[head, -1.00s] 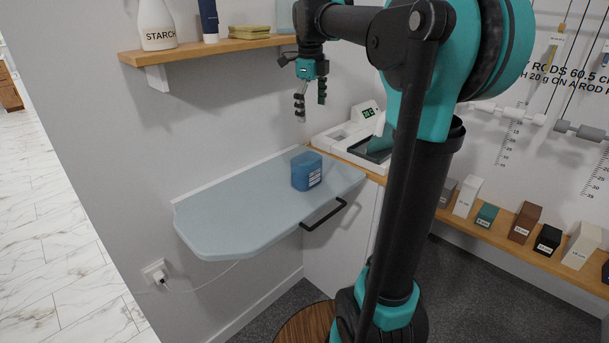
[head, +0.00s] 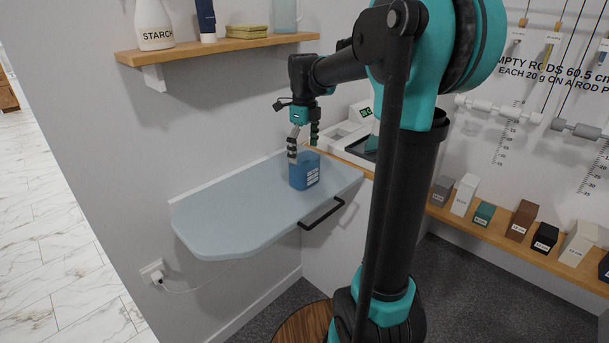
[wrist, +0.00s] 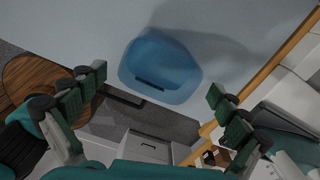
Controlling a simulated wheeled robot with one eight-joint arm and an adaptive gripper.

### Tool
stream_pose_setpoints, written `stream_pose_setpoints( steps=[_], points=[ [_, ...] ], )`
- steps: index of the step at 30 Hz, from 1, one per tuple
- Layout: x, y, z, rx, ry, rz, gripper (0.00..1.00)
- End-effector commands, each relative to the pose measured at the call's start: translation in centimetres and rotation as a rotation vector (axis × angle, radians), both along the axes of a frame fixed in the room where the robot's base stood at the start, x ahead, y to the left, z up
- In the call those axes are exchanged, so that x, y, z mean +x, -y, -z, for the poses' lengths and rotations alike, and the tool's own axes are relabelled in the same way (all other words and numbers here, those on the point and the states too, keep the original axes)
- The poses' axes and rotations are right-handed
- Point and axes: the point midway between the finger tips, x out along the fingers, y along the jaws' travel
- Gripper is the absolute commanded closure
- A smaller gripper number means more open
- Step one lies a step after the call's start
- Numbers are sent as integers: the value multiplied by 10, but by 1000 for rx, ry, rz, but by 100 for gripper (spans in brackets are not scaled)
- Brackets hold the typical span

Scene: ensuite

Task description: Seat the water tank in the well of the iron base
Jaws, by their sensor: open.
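The water tank, a blue container with a white label (head: 304,172), stands upright at the right end of the pale blue-grey board. In the wrist view its blue top (wrist: 160,62) has a dark slot. My gripper (head: 303,143) is open and empty, pointing down just above the tank. In the wrist view its fingers lie to either side of the tank, apart from it. A white device with a green display (head: 345,136), seemingly the iron base, stands on the counter behind and right; my arm partly hides it. I cannot make out its well.
The board (head: 225,215) is otherwise clear and has a black handle (head: 323,213) at its front edge. A wall shelf (head: 215,47) with a starch bottle (head: 154,24) is above left. A low shelf at right holds several small boxes (head: 521,220).

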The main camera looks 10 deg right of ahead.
Motion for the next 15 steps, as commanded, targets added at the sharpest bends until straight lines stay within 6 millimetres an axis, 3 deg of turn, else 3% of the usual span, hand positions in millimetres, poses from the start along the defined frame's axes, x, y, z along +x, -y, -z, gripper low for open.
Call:
stream_pose_setpoints(
  steps=[9,15],
  points=[
    [0,2,41,0,0,0,0],
    [0,2,51,0,0,0,0]
  ],
)
